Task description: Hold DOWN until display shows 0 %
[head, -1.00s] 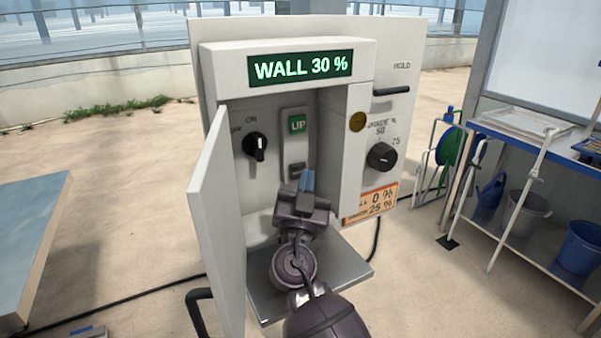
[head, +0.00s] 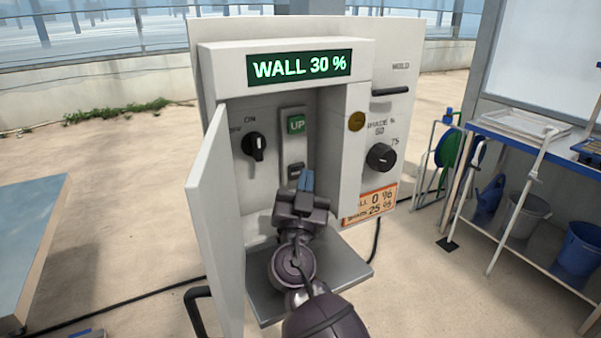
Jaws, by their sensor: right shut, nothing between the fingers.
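The display (head: 299,67) at the top of the control box reads WALL 30 %. Below it, inside the box, is a vertical button plate with a green UP button (head: 296,123) at its top. A dark button or slot (head: 296,170) shows lower on the plate; the plate's lower end, where a DOWN button may sit, is hidden behind my gripper. My right gripper (head: 306,181) is shut, its blue-tipped fingers in front of the lower plate. I cannot tell if the fingertips touch it. My left gripper is not in view.
An ON/OFF knob (head: 257,146) is left of the plate. The box's open door (head: 215,220) stands to the left, and a fold-down shelf (head: 345,270) lies under my arm. Right are a dial (head: 381,157), a HOLD lever (head: 391,91) and an orange label (head: 369,204).

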